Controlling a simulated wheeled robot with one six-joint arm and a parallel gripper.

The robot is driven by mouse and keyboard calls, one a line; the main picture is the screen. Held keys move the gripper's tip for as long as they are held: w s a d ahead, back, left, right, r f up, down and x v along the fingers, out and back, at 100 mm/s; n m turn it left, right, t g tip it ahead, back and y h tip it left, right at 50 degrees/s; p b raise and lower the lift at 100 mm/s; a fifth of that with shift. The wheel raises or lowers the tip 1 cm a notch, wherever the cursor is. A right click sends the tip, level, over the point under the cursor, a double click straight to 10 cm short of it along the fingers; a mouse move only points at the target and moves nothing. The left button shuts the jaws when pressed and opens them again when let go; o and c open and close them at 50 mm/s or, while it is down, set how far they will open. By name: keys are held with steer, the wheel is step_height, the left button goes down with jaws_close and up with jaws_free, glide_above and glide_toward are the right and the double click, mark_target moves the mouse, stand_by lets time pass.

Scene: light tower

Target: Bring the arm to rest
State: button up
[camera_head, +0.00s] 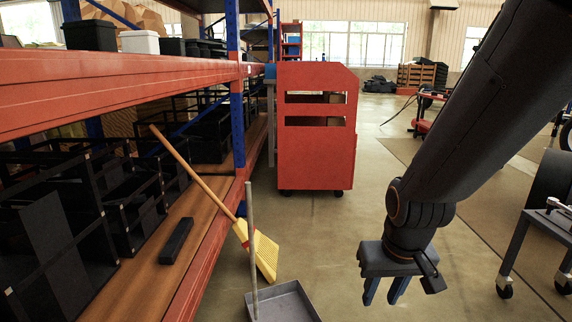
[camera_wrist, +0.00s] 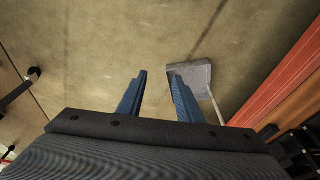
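My gripper (camera_head: 385,291) hangs at the lower right of the head view, pointing down, with my dark arm reaching in from the top right. In the wrist view its two blue fingers (camera_wrist: 158,95) stand apart with nothing between them. Bare floor shows past the fingertips. The gripper touches nothing that I can see.
A grey dustpan (camera_head: 285,303) with an upright handle and a yellow broom (camera_head: 262,254) stand by the orange shelf rack (camera_head: 110,88) at left. A red cabinet (camera_head: 316,165) stands behind. A grey wheeled cart (camera_head: 545,222) is at right. The floor between is clear.

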steer(key=s+a+r+n+g+y, duration=0.1)
steer(key=s+a+r+n, duration=0.15)
steer(key=s+a, duration=0.4)
steer(key=s+a+r+n+g+p, duration=0.1)
steer(key=s+a+r+n, duration=0.1)
steer(key=s+a+r, duration=0.4)
steer(key=s+a+r+n+g+y, duration=0.15)
steer(key=s+a, duration=0.25)
steer(key=a, duration=0.4)
steer(key=d+r+m+p, duration=0.2)
steer(key=d+r+p, duration=0.4)
steer(key=r+p, duration=0.3)
steer(key=d+r+m+h+p, duration=0.1)
steer(key=d+r+p, duration=0.6)
steer(key=p, duration=0.9)
steer(key=d+r+m+h+p, duration=0.1)
steer(key=d+r+m+p, duration=0.2)
steer(key=d+r+p, duration=0.4)
step_height(320, 180, up, 5)
steer(key=p, duration=0.5)
steer(key=shift+s+d+t, duration=0.15)
steer(key=shift+d+t, duration=0.1)
steer(key=shift+t, duration=0.1)
steer(key=shift+h, duration=0.25)
